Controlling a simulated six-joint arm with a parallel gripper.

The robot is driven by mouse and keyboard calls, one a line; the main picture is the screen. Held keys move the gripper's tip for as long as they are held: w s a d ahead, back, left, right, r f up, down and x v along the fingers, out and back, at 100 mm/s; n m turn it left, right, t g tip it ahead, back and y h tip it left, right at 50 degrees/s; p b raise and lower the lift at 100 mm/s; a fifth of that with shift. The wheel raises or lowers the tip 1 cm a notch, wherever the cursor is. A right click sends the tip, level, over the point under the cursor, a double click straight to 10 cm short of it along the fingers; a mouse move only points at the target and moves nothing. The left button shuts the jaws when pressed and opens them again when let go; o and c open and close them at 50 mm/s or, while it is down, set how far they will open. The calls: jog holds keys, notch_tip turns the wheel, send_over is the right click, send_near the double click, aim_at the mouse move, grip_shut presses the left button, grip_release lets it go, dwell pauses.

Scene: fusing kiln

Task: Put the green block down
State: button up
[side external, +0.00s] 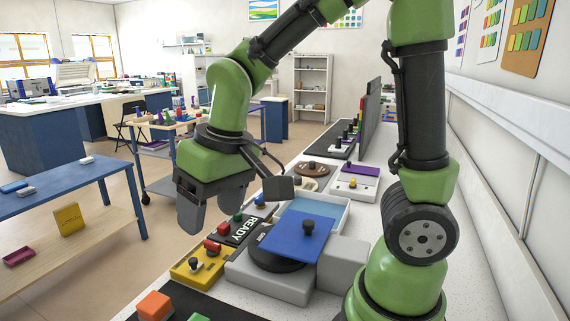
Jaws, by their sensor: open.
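A green block (198,318) shows at the very bottom edge of the side external view, on a dark surface. Most of it is cut off by the frame, so I cannot see what it rests against. My gripper (197,222) is open, hangs with its fingers downward and has nothing visible between them. It is above and apart from the green block, over the left edge of the bench.
An orange block (155,306) sits left of the green block. A yellow panel (192,268), a black READY plate (248,225) and a grey unit with a blue lid (296,234) crowd the white bench (460,285) behind. My arm's base stands at right.

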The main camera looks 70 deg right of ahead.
jog(key=s+d+r+m+t, duration=0.2)
jog(key=s+r+t, duration=0.2)
jog(key=s+r, duration=0.3)
jog(key=s, duration=0.3)
jog(key=shift+s+r+y, duration=0.2)
jog(key=shift+y, duration=0.2)
dwell(0.5)
